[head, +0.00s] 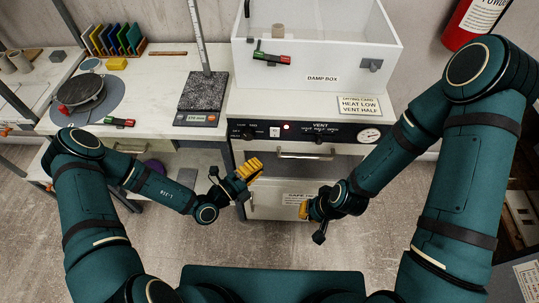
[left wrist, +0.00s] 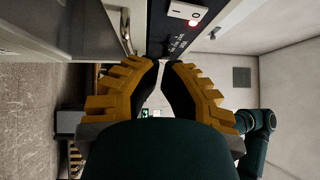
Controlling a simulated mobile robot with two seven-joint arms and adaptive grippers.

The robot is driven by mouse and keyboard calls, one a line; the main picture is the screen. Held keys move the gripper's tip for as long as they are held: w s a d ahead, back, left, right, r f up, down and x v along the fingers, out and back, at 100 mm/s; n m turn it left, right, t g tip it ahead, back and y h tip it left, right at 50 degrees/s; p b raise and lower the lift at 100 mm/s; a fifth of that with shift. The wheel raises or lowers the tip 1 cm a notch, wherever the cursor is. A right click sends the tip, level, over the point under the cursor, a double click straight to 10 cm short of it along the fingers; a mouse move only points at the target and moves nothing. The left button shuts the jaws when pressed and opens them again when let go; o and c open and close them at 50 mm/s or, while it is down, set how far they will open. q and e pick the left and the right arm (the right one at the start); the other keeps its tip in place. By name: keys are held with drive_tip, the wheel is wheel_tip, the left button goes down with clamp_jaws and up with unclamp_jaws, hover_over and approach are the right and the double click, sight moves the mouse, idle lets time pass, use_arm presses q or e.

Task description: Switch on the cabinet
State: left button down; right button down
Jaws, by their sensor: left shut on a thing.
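The cabinet is the white damp box (head: 330,76) with a dark control panel (head: 340,134) on its front. The panel has a white rocker switch (head: 275,132) and a red lamp (head: 286,127) that looks lit. Both the switch (left wrist: 186,12) and the lamp (left wrist: 193,23) show in the left wrist view. My left gripper (head: 257,164) is in front of and below the panel's left part, apart from the switch. Its fingertips (left wrist: 162,65) are drawn close together; what they hold cannot be made out. My right gripper (head: 308,210) is low before the lower door; its jaws are unclear.
A drawer handle (head: 306,156) juts out below the panel. A knob (head: 248,133) is left of the switch and a gauge (head: 370,135) at the right. The left worktable (head: 150,100) carries a turntable (head: 81,92) and a scale (head: 202,118). Floor before the cabinet is free.

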use_arm(q)
drive_tip(key=v, duration=0.3)
drive_tip(key=shift+s, duration=0.3)
idle(0.3)
